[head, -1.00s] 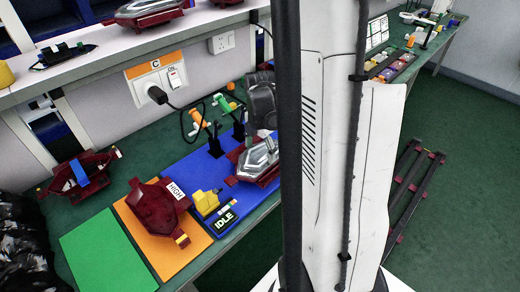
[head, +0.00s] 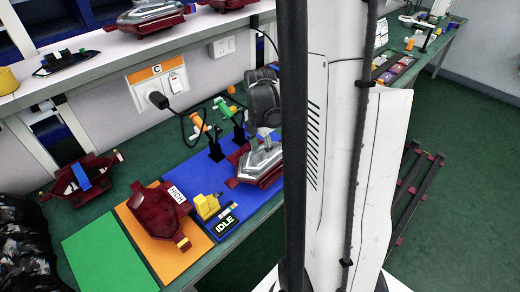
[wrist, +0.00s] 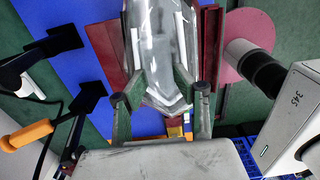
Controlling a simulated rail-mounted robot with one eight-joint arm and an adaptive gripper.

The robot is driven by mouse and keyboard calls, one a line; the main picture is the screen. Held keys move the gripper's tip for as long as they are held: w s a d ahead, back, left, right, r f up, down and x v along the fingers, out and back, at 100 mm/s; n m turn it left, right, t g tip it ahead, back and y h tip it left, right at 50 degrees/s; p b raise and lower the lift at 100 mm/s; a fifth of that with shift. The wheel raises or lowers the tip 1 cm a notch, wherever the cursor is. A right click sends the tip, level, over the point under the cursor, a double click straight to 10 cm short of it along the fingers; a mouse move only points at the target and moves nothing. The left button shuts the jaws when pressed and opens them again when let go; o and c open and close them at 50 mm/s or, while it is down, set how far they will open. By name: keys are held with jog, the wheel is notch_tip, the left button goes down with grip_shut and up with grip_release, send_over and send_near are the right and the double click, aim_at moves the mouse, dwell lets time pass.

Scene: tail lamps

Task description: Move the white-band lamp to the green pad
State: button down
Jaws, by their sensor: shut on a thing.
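A dark red lamp with a clear silvery lens (head: 262,160) is at the right end of the blue pad (head: 200,158). It is also in the wrist view (wrist: 158,60), where pale strips show along its lens; I cannot make out a white end band. My gripper (wrist: 163,85) is shut on this lamp, with fingers on both sides of the lens. In the head view my arm's column hides part of the gripper and the lamp's right side. The green pad (head: 105,255) is bare at the front left.
A dark red lamp (head: 158,212) with a yellow end band lies on the orange pad (head: 140,238). Another red lamp (head: 85,178) with a blue strip lies behind the green pad. A yellow block (head: 207,205) and IDLE sign (head: 225,223) stand on the blue pad's front.

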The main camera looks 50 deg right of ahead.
jog(key=shift+r, duration=0.4)
jog(key=shift+r+p, duration=1.15)
jog(key=shift+r, duration=0.5)
